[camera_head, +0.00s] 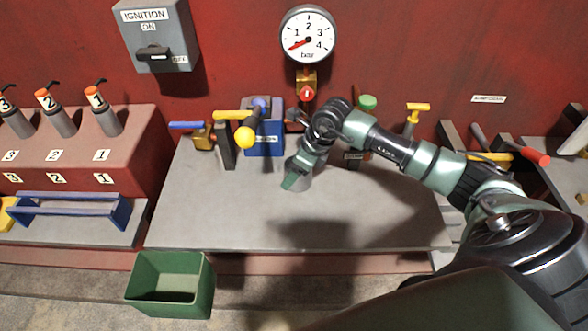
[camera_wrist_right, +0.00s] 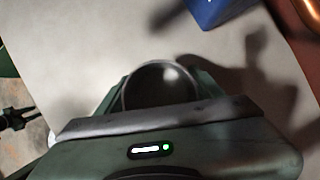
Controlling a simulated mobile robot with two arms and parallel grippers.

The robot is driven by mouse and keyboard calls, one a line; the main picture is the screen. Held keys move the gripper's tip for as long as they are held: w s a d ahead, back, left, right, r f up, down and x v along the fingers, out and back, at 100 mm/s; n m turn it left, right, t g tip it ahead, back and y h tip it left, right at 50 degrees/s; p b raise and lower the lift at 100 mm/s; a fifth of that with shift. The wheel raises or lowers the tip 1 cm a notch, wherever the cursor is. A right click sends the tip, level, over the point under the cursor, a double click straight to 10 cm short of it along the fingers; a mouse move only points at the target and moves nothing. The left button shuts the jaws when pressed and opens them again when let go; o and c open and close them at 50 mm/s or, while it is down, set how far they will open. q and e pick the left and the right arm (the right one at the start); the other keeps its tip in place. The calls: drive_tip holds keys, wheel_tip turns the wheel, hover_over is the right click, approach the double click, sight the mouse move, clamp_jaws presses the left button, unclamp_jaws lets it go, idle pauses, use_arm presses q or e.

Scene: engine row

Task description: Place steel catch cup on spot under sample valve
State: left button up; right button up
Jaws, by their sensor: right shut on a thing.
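The steel catch cup (camera_wrist_right: 162,86) is a round grey cup seen from above between the fingers of my right gripper (camera_wrist_right: 160,88) in the wrist view. In the head view my right gripper (camera_head: 297,180) is low over the grey bench, with a bit of the cup's grey side (camera_head: 305,178) beside its finger. I cannot tell whether the cup touches the bench. Several valves stand along the back of the bench, and I cannot tell which is the sample valve. The spot under it cannot be made out.
The grey bench (camera_head: 215,220) is clear at the front. A blue box (camera_head: 264,140), a yellow-knobbed lever (camera_head: 245,138) and a blue-handled valve (camera_head: 200,135) stand behind, left of my gripper. A pressure gauge (camera_head: 307,35) hangs above. A green bin (camera_head: 170,285) stands below the front edge.

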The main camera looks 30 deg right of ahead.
drive_tip(key=shift+f, duration=0.1)
drive_tip(key=shift+f, duration=0.15)
drive_tip(key=o, duration=1.5)
drive_tip(key=shift+c, duration=0.2)
